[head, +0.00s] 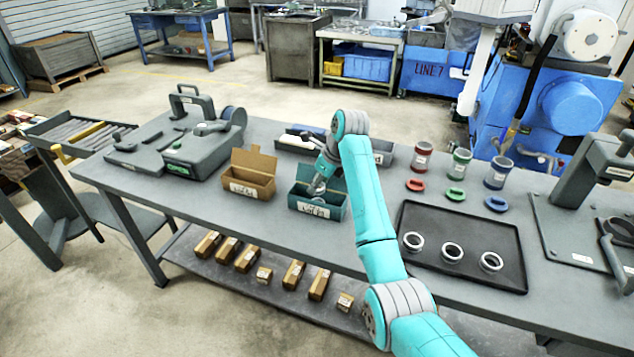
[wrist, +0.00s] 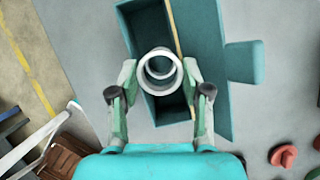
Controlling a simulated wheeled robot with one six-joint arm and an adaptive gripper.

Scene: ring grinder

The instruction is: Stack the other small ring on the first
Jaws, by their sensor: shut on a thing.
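My gripper (wrist: 160,78) is shut on a pale metal ring (wrist: 160,52), its two fingers on the ring's left and right sides. It is over the teal bin (wrist: 212,85), in front of the bin's divider. In the head view my gripper (head: 320,180) is at the teal bin (head: 318,211), and my arm partly covers this area. A second curved edge shows inside the held ring; I cannot tell whether it is another ring below or the same ring's far rim. The ring's height above the bin floor is unclear.
A black tray (head: 425,215) at the right holds three silver rings (head: 452,253). Red, green and blue cups (head: 461,163) stand behind it. A cardboard bin (head: 248,173) is left of the teal bin, and a grey machine (head: 203,150) is farther left. The front bench strip is clear.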

